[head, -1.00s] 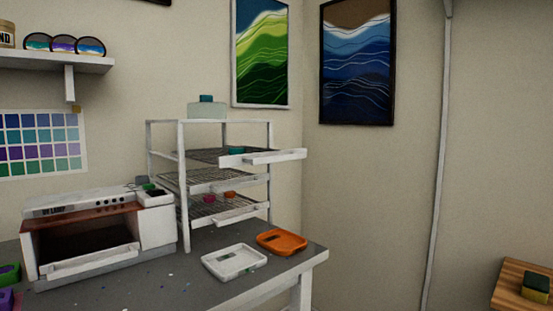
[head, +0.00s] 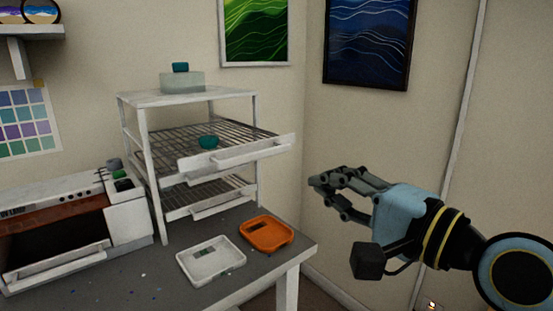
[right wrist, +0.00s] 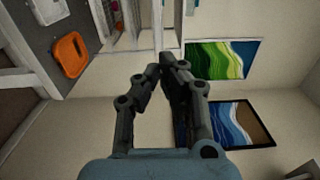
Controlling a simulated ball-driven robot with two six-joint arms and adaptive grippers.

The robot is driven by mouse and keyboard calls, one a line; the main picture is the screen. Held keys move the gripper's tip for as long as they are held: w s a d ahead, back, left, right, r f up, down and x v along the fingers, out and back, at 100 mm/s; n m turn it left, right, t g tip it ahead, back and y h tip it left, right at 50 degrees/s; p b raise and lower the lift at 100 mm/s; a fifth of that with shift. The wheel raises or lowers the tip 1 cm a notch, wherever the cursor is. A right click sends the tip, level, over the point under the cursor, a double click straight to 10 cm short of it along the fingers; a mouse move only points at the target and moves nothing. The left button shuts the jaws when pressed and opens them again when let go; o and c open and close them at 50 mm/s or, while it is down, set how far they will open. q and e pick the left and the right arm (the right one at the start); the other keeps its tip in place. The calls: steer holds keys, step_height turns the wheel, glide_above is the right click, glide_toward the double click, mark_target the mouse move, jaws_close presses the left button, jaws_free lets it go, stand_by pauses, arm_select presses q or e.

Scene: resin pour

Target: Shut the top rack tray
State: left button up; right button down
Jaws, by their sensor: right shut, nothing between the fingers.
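The white rack (head: 150,135) stands on the grey table with wire trays in it. Its top tray (head: 262,149) is pulled out toward the front right, its white front bar clear of the rack posts. A small teal item (head: 208,142) sits on that tray. A lower tray (head: 212,202) is beneath it, its front near the posts. My right gripper (head: 318,183) is shut and empty, to the right of the top tray's front and apart from it. The right wrist view shows its fingertips (right wrist: 166,66) together. My left gripper is not in view.
A clear container with a teal lid (head: 182,82) stands on the rack's top. A white tray (head: 190,268) and an orange tray (head: 267,233) lie on the table (head: 262,277) before the rack. A UV lamp box (head: 55,215) stands at left.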

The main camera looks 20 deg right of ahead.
steer(key=p, duration=0.1)
glide_toward(259, 153)
steer(key=x, duration=0.7)
steer(key=shift+w, duration=0.15)
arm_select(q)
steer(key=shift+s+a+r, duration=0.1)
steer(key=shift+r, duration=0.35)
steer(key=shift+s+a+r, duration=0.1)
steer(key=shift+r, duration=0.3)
